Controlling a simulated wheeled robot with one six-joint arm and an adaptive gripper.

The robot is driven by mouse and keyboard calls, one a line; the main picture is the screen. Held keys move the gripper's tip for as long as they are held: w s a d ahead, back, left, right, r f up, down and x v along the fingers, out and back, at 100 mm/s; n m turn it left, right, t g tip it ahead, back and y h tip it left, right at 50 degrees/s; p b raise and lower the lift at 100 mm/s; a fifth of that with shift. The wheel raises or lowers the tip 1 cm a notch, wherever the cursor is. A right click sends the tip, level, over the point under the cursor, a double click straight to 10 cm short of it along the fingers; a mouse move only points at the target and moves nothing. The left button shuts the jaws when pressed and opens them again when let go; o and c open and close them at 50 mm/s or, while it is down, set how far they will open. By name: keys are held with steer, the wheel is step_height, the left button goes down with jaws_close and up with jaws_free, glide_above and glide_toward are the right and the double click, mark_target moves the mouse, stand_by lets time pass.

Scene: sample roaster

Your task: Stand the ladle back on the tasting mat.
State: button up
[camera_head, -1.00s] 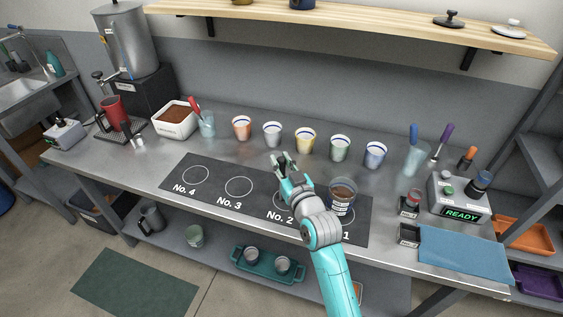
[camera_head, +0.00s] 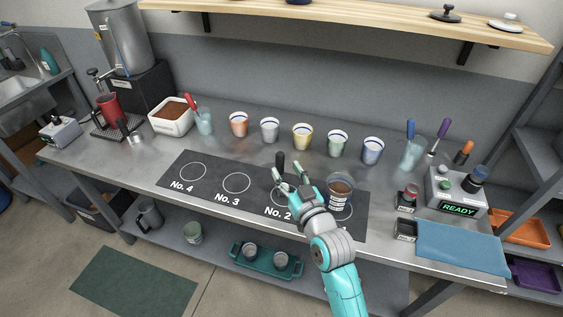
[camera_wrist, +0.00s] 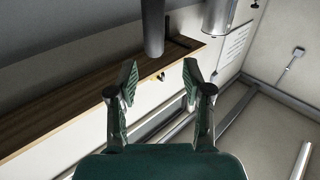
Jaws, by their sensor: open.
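The ladle (camera_head: 280,162) shows as a black handle standing upright on the dark tasting mat (camera_head: 209,199), at the back edge near the No. 2 spot. Its lower end is partly hidden behind my gripper. My gripper (camera_head: 286,173) is open and empty, just in front of the handle, with its fingers pointing toward it. In the wrist view a dark round rod, which looks like the ladle handle (camera_wrist: 153,30), lies beyond my open fingertips (camera_wrist: 160,78) and apart from them.
A glass of dark coffee (camera_head: 339,190) stands on the mat close to the right of my gripper. Several coloured cups (camera_head: 302,137) stand in a row behind. A wooden shelf (camera_head: 350,18) hangs above. The mat's left part, at No. 3 and No. 4, is clear.

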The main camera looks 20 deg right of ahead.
steer(key=s, duration=0.6)
steer(key=shift+d+f, duration=0.1)
steer(key=shift+d, duration=0.15)
steer(key=s+f+m+g+h, duration=0.1)
steer(key=s+f, duration=0.4)
steer(key=s, duration=0.4)
steer(key=s+f+g+h, duration=0.1)
steer(key=s+f, duration=0.4)
steer(key=s, duration=0.4)
steer(key=s+r+g, duration=0.1)
steer(key=s, duration=2.1)
steer(key=shift+a+g, duration=0.15)
steer(key=shift+g, duration=0.15)
